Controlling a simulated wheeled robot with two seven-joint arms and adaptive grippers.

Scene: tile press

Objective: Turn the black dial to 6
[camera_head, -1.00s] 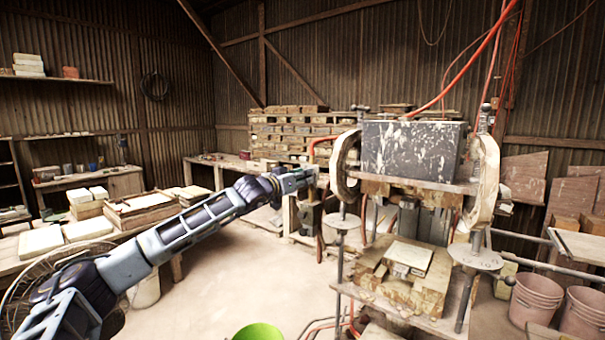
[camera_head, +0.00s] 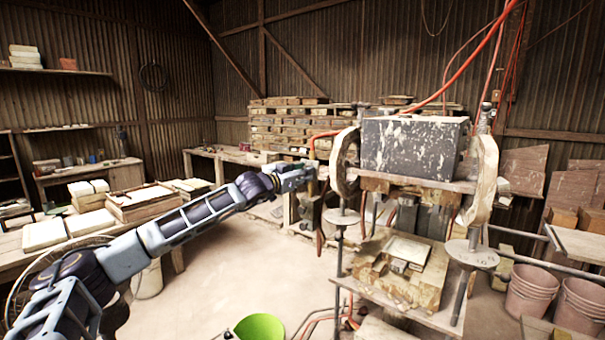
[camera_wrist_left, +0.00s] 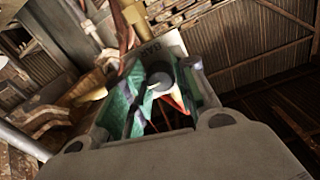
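My left gripper (camera_head: 306,178) is at the left side of the press, its tip beside the press's upright. The wrist view shows its green-padded fingers (camera_wrist_left: 158,98) spread apart. A dark grey round knob, which looks like the black dial (camera_wrist_left: 160,79), shows between and beyond the fingers. It is in front of a pale plate (camera_wrist_left: 172,45) with dark lettering, partly hidden by the fingers. I cannot tell whether the fingers touch the dial, and its setting cannot be read. The dial cannot be made out in the head view. My right gripper is not in view.
The press (camera_head: 415,150) has a paint-spattered grey block, round side wheels and a lower platform with a tile stack. An orange hose (camera_head: 465,62) runs above it. Pink buckets (camera_head: 532,290) stand at right. The left-centre floor is open.

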